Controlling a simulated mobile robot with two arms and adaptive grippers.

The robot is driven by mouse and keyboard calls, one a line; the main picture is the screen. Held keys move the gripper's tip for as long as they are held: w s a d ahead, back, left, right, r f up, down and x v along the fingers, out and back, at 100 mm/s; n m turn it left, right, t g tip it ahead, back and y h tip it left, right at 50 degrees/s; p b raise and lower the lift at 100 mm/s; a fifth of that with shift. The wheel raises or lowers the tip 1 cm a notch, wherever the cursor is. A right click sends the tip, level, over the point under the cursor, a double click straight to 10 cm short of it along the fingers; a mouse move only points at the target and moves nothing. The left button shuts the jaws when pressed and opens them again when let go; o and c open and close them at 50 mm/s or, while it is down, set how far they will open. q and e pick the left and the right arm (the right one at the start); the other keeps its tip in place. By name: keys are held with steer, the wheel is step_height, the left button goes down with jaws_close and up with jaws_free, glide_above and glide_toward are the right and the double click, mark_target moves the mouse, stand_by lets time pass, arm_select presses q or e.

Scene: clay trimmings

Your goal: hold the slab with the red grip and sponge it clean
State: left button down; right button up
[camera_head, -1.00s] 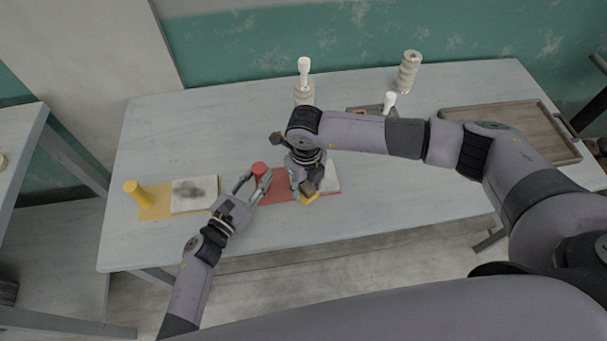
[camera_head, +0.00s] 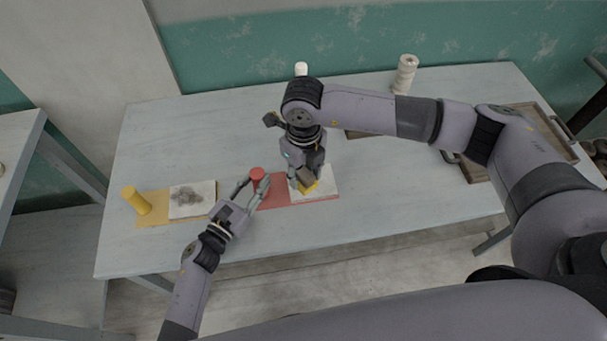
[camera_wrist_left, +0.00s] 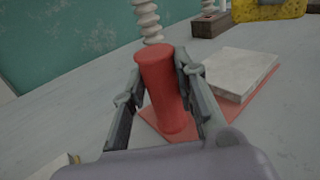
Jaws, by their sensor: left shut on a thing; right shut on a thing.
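The red grip (camera_head: 257,176) stands upright on a red board (camera_head: 272,195). My left gripper (camera_head: 256,188) is shut on it; the left wrist view shows the fingers on both sides of the red grip (camera_wrist_left: 162,85). A pale slab (camera_head: 325,184) lies on the right part of the red board; it also shows in the left wrist view (camera_wrist_left: 235,70). My right gripper (camera_head: 306,178) is shut on a yellow and brown sponge (camera_head: 308,186) over the slab's left part. In the left wrist view the sponge (camera_wrist_left: 270,9) appears above the slab. My right gripper hides part of the slab.
At the left, a yellow grip (camera_head: 137,200) stands on a yellow board beside a slab with a dark smudge (camera_head: 190,198). A ribbed pale post (camera_head: 404,74) stands at the back. A wooden tray (camera_head: 531,125) lies at the right, partly behind my right arm.

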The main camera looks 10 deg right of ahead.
stand_by(0.4)
arm_select(q)
steer(key=c, duration=1.2)
jaws_free()
